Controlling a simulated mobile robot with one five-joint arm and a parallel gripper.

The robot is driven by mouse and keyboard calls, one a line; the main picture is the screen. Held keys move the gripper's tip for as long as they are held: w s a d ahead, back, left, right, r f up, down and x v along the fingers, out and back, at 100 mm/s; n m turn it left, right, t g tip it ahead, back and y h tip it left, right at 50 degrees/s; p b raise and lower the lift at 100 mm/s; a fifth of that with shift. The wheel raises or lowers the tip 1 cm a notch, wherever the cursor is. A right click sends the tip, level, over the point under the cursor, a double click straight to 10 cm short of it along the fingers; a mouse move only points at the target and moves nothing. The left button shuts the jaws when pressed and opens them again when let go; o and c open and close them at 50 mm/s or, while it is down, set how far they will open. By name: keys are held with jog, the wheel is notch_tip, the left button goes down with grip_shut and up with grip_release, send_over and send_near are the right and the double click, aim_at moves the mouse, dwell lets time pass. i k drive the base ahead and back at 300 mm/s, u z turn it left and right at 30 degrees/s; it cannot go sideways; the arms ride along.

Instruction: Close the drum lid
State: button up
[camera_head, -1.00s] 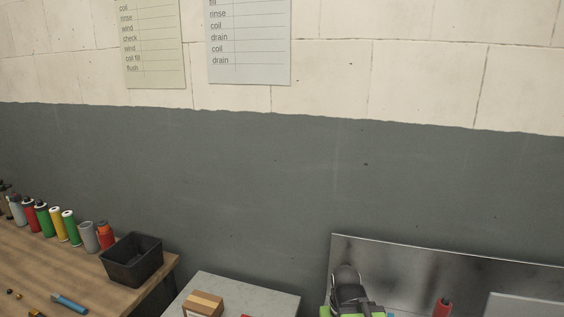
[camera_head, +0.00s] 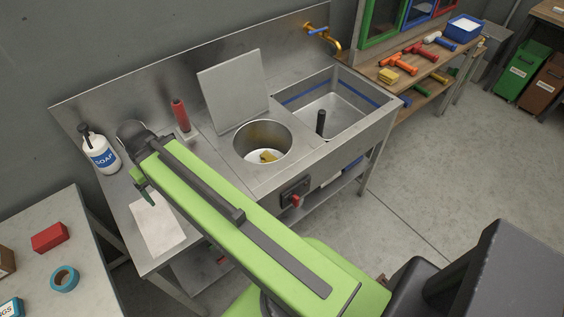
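The drum lid (camera_head: 232,90) is a flat, grey, square plate. It stands open, tilted up at the back edge of the round drum opening (camera_head: 263,142) in the steel counter. A yellowish thing and something white lie inside the drum. My green arm reaches across the front of the counter to the left. My gripper (camera_head: 147,192) is at its far end, small and partly hidden by the arm, above a white sheet (camera_head: 158,224) and well left of the lid. I cannot tell whether it is open or shut.
A red-handled tool (camera_head: 180,116) stands left of the lid, and a soap bottle (camera_head: 99,150) is farther left. A sink basin (camera_head: 335,105) with a dark upright post is right of the drum, under a brass tap (camera_head: 322,34). Open floor (camera_head: 440,150) lies to the right.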

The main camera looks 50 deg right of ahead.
aim_at(234, 90)
jog(key=z, duration=2)
jog(key=k, duration=0.7)
jog(key=u, duration=0.9)
jog(key=i, duration=1)
jog(key=z, duration=0.35)
jog(key=k, duration=0.55)
